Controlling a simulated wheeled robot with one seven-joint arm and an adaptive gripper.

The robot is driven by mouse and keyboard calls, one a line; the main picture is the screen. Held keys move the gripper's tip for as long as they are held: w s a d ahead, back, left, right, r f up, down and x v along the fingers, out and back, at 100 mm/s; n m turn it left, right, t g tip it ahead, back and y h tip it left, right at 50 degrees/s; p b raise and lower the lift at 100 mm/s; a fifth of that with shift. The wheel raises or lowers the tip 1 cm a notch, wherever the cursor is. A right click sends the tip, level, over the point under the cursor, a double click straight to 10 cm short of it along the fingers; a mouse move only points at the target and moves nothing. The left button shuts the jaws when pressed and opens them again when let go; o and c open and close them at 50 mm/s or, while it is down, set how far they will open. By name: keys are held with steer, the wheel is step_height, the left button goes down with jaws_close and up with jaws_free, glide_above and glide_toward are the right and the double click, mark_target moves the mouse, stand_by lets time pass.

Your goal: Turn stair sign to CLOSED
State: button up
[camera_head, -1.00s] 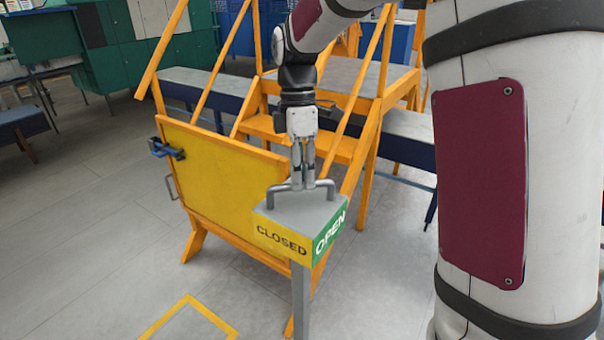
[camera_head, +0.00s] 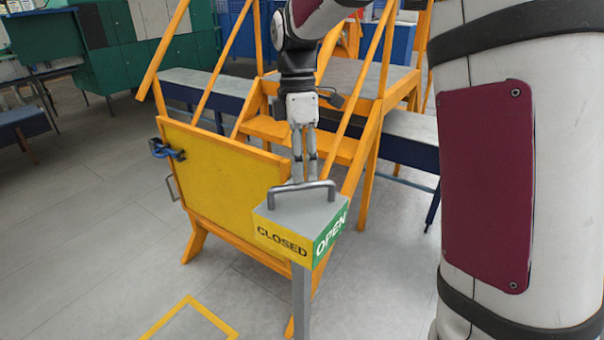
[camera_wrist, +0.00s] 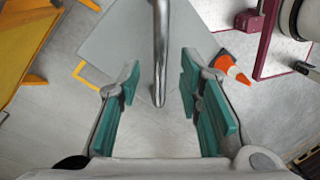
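The stair sign is a box on a grey post, with a grey top (camera_head: 295,212) that also shows in the wrist view (camera_wrist: 115,40). Its yellow CLOSED face (camera_head: 282,242) points front-left and its green OPEN face (camera_head: 331,235) front-right. A grey bar handle (camera_head: 301,187) stands on top. My gripper (camera_head: 304,180) points down at the handle, its fingertips partly hidden behind the bar. In the wrist view my gripper (camera_wrist: 158,105) is open, with the handle bar (camera_wrist: 160,45) between the teal pads and gaps on both sides.
Orange stairs (camera_head: 320,140) with rails stand behind the sign. A yellow panel gate (camera_head: 220,175) with a blue clamp (camera_head: 166,150) is left of it. An orange cone (camera_wrist: 232,68) shows in the wrist view. The grey floor at left is clear, with a yellow floor marking (camera_head: 190,315).

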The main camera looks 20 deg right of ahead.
step_height(320, 180, up, 9)
steer(key=w, duration=0.2)
steer(key=shift+r, duration=0.15)
steer(key=shift+s+d, duration=0.1)
